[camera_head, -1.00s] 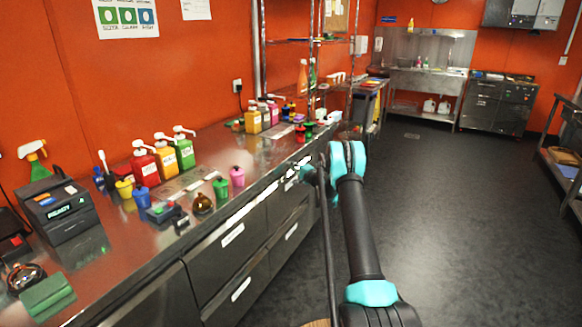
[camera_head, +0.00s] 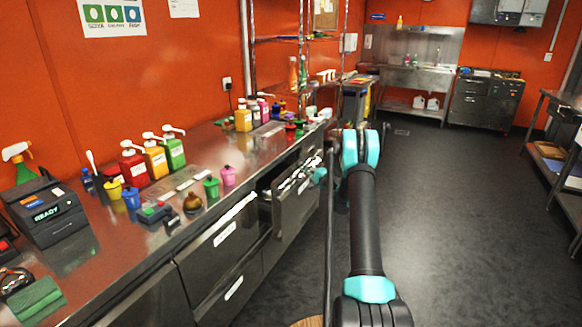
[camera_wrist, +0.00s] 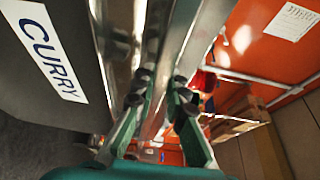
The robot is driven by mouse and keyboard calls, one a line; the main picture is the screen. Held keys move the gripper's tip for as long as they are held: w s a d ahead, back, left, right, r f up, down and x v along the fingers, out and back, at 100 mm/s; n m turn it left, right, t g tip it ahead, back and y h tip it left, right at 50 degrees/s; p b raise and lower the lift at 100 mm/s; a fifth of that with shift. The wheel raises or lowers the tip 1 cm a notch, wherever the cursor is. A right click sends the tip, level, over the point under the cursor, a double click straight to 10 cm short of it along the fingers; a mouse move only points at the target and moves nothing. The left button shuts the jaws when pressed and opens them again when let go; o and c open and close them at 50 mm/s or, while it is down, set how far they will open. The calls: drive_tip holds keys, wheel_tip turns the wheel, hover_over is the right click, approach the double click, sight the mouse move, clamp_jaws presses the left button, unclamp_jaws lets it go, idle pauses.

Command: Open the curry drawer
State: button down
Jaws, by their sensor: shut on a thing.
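The curry drawer (camera_head: 293,207) stands partly pulled out from the counter in the head view, with a dark gap along its near side. In the wrist view its grey front (camera_wrist: 60,90) carries a white label reading CURRY (camera_wrist: 42,50). I cannot tell whether this is a handle or the rim.
The steel counter (camera_head: 150,255) holds pump bottles, coloured pots and a READY device (camera_head: 48,212). Another labelled drawer (camera_head: 220,245) beside the curry drawer is closed. The dark floor (camera_head: 450,240) to the right is clear. A steel table (camera_head: 560,130) stands at the far right.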

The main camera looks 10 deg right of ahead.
drive_tip(key=s+d, duration=1)
drive_tip(key=d, duration=0.4)
drive_tip(key=s+d, duration=1.1)
drive_tip(key=d, duration=0.4)
drive_tip(key=shift+s+d, duration=0.3)
drive_tip(key=c, duration=1.8)
unclamp_jaws()
drive_tip(key=v, duration=1.2)
drive_tip(key=shift+f, duration=0.1)
